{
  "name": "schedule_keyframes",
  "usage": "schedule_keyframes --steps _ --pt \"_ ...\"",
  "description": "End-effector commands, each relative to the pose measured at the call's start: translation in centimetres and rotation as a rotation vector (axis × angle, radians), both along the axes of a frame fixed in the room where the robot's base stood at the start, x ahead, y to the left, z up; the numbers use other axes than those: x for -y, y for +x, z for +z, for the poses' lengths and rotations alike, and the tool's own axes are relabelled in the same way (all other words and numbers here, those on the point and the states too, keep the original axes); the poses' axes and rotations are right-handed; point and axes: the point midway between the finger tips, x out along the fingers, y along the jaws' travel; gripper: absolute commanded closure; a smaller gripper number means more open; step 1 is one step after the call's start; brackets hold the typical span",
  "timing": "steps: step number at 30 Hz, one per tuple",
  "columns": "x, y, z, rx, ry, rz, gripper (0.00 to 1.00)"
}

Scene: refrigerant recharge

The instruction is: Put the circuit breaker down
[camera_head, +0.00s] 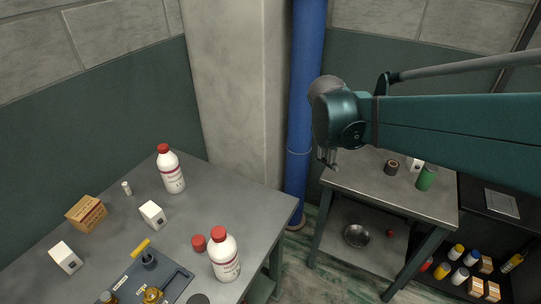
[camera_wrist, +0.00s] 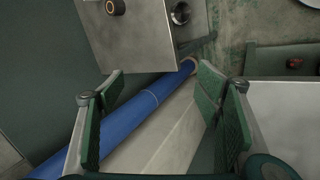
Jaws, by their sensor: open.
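My gripper (camera_head: 327,160) hangs near the blue pipe in the head view, by the small right table. In the wrist view, my gripper (camera_wrist: 160,88) has its green-padded fingers wide apart, with nothing between them. I cannot identify the circuit breaker for certain. Small white blocks with dark marks stand on the left table: one near the middle (camera_head: 152,214) and one at the left (camera_head: 66,257). Another small white block (camera_head: 414,164) is on the right table, partly hidden by my arm.
The left table (camera_head: 250,205) also holds white red-capped bottles (camera_head: 224,258), a cardboard box (camera_head: 86,213) and a dark plate with brass fittings (camera_head: 180,278). The right table (camera_head: 350,180) carries a brown roll (camera_head: 391,168) and a green can (camera_head: 427,177). A blue pipe (camera_head: 305,90) stands between the tables.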

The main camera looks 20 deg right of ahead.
Motion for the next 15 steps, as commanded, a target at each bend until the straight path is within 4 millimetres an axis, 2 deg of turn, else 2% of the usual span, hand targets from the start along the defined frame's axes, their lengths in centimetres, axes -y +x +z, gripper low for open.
schedule_keyframes --steps 15 --pt "-9.0 -6.6 0.1 0.195 0.26 -0.113 0.36"
